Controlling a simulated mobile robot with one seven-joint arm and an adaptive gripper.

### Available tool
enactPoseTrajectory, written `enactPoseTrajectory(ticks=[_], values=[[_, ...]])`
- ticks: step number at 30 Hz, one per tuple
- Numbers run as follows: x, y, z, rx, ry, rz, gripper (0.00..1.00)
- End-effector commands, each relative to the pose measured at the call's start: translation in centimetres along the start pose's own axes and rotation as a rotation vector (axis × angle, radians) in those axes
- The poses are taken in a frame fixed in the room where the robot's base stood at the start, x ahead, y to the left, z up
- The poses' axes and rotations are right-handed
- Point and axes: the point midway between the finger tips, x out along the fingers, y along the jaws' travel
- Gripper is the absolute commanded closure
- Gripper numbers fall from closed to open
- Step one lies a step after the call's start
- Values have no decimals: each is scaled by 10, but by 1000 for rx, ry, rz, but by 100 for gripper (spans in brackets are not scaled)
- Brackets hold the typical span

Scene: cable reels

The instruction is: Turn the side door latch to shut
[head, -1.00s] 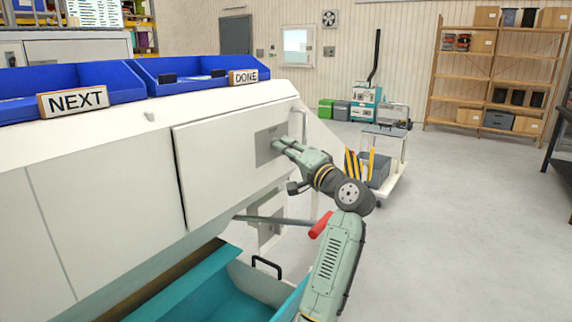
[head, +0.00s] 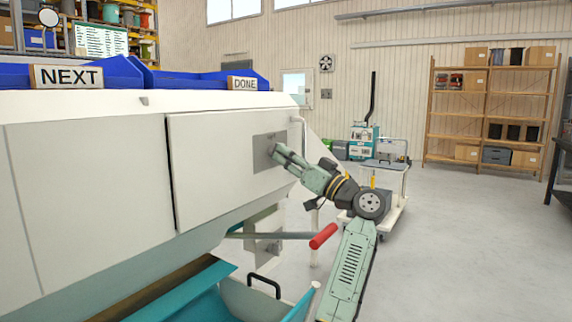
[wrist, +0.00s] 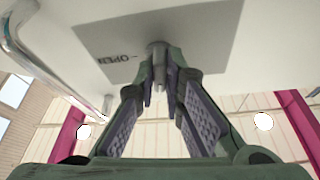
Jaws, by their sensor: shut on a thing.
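The side door (head: 215,165) is a white panel on the machine's side, and it sits flush in its frame as far as I can tell. Its grey latch plate (head: 261,152) is near the right edge. In the wrist view the plate (wrist: 205,28) carries the word OPEN with a mark beside it. The latch (wrist: 157,52) is a small grey knob in the middle of the plate. My gripper (head: 276,152) is at the plate, and its fingertips (wrist: 160,80) are closed around the latch, hiding part of it.
A bent metal handle (wrist: 30,45) is beside the plate. Below the door are a red-gripped lever (head: 323,236) and a teal bin (head: 210,300) with a black handle. A cart (head: 385,190) stands behind my arm.

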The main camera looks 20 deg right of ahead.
Motion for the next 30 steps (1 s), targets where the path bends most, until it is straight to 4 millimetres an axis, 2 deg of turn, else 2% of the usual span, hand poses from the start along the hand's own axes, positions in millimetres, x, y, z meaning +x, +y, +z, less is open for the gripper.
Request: enactPoseTrajectory(ticks=[10, 28, 29, 30], values=[[0, 2, 0, -146, -1, -60, 100], [0, 2, 0, -179, -2, -73, 100], [0, 2, 0, -179, -2, -73, 88], [0, 2, 0, -179, -2, -73, 85]])
